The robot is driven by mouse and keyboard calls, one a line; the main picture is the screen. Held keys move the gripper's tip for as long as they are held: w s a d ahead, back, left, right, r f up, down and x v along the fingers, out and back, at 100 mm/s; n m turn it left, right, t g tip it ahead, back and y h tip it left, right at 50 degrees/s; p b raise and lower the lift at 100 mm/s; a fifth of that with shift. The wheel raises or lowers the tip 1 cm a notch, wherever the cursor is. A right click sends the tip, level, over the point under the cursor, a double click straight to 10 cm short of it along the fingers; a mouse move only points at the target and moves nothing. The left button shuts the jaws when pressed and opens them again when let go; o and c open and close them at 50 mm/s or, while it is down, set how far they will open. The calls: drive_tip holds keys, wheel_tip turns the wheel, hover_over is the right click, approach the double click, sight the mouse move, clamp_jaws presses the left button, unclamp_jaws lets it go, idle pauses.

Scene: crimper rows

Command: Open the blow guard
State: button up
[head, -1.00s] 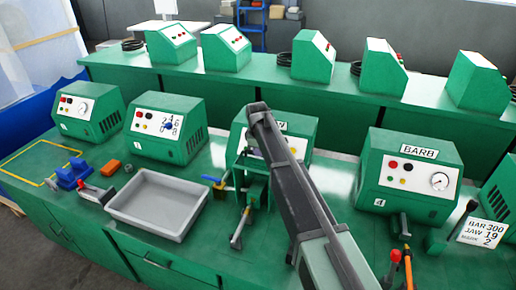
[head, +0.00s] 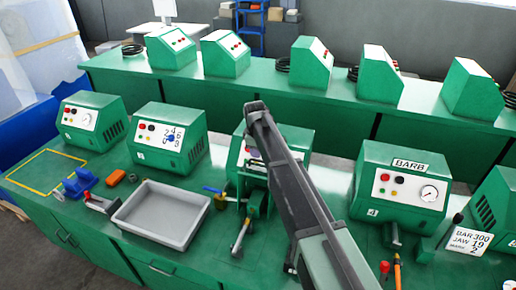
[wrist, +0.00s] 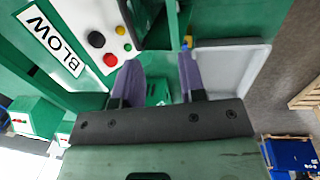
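The blow machine is a green box with a white panel of buttons; its BLOW label (wrist: 52,43) shows at the upper left of the wrist view. In the head view this machine (head: 300,138) is partly behind my arm. Green fixture parts (head: 255,204) stand in front of it, beside a blue-handled valve (head: 213,190). I cannot make out for sure which part is the guard, or how it stands. My gripper (wrist: 158,76) is open in the wrist view, its two purple fingers apart near the panel, with nothing clearly held. The head view does not show its fingertips.
A grey tray (head: 126,219) sits left of the fixture, with a blue clamp (head: 78,182) and an orange block (head: 116,178) further left. The BARB machine (head: 375,158) stands to the right. More green boxes line the back bench (head: 350,103).

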drive_tip(key=shift+s+r, duration=0.1)
drive_tip(key=shift+r, duration=0.7)
